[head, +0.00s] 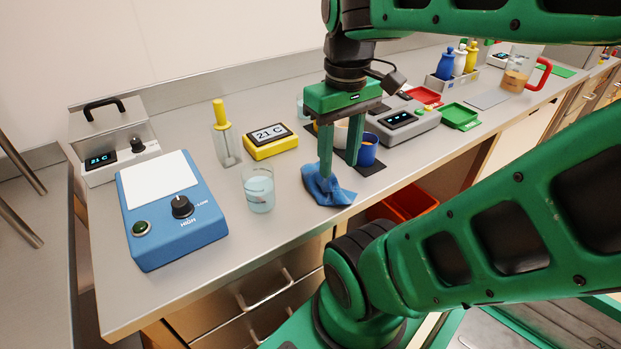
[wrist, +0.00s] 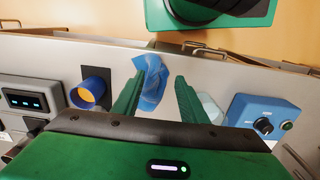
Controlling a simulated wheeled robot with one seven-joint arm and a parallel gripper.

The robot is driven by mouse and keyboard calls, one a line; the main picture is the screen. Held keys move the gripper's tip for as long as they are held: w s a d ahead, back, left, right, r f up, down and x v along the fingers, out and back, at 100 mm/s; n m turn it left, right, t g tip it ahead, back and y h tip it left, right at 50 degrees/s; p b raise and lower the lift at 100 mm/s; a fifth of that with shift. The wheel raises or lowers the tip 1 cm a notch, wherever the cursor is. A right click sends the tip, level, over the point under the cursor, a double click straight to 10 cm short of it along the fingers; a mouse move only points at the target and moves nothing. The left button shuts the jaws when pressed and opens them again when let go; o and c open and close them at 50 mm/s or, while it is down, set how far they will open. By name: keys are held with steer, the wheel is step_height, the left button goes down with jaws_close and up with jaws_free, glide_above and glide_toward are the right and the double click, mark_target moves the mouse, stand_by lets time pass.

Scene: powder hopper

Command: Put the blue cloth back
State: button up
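The blue cloth (head: 335,192) lies crumpled on the grey bench near its front edge. My gripper (head: 339,170) is above it, pointing down, with its two green fingers apart. In the head view one finger overlaps the cloth and the other is to its right. In the wrist view my gripper (wrist: 167,72) is open, and the cloth (wrist: 153,92) shows beside and partly behind the left finger. I cannot tell whether a finger touches the cloth.
A beaker of pale liquid (head: 258,189) stands left of the cloth, and a blue cup (head: 368,150) stands close to its right. A blue hotplate (head: 171,212), yellow thermometer (head: 270,141) and grey scale (head: 404,121) share the bench. An orange bin (head: 408,203) is below the edge.

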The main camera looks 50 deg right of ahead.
steer(key=shift+s+a+r, duration=0.1)
steer(key=shift+s+r, duration=0.15)
steer(key=shift+r, duration=0.35)
steer(key=c, duration=0.7)
steer(key=shift+w+f, duration=0.1)
steer(key=shift+w, duration=0.1)
jaws_close()
steer(key=shift+w+d+f+b, duration=0.15)
steer(key=shift+w+d+f, duration=0.55)
steer(key=shift+f, duration=0.2)
steer(key=shift+w+d+f+b, duration=0.2)
steer(key=shift+w+d+f, duration=0.5)
steer(key=shift+f, duration=0.15)
steer(key=shift+w+d+f+b, duration=0.15)
steer(key=shift+w+d+f, duration=0.5)
steer(key=shift+f, duration=0.25)
